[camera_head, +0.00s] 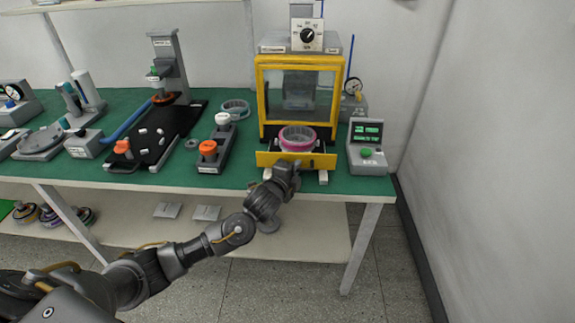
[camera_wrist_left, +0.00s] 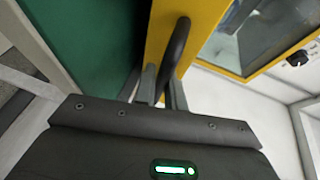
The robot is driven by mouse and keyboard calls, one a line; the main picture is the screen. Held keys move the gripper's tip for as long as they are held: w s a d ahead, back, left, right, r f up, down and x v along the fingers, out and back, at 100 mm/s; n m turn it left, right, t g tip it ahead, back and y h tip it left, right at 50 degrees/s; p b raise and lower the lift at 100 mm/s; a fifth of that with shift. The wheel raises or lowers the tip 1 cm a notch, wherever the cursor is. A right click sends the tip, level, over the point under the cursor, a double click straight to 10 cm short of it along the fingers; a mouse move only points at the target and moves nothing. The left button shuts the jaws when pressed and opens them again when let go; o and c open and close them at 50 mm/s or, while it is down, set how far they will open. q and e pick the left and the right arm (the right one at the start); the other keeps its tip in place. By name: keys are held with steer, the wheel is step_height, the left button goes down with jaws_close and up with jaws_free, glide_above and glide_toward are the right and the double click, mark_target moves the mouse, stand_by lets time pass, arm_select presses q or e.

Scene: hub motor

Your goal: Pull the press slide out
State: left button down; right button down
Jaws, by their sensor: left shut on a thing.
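The yellow press (camera_head: 300,95) stands at the right of the green bench. Its slide (camera_head: 322,160), with a yellow front plate, sticks out at the bottom front and carries a pink ring part (camera_head: 297,138). My left gripper (camera_head: 288,166) is at the slide's front plate, on its left half. In the left wrist view the gripper (camera_wrist_left: 163,92) is shut on a dark handle (camera_wrist_left: 175,50) on the yellow plate. The fingertips are partly hidden behind the handle. My right gripper is not in view.
A grey box with a green display (camera_head: 367,145) stands just right of the press. Orange-knobbed (camera_head: 208,150) and other fixtures stand to the left on the green bench (camera_head: 235,175). A shelf (camera_head: 300,235) lies below, and a white wall is at right.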

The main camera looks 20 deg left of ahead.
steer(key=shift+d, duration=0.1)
arm_select(q)
steer(key=c, duration=1.7)
jaws_free()
steer(key=shift+c, duration=0.2)
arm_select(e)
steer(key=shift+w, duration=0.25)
arm_select(q)
steer(key=v, duration=1)
steer(key=shift+s, duration=0.4)
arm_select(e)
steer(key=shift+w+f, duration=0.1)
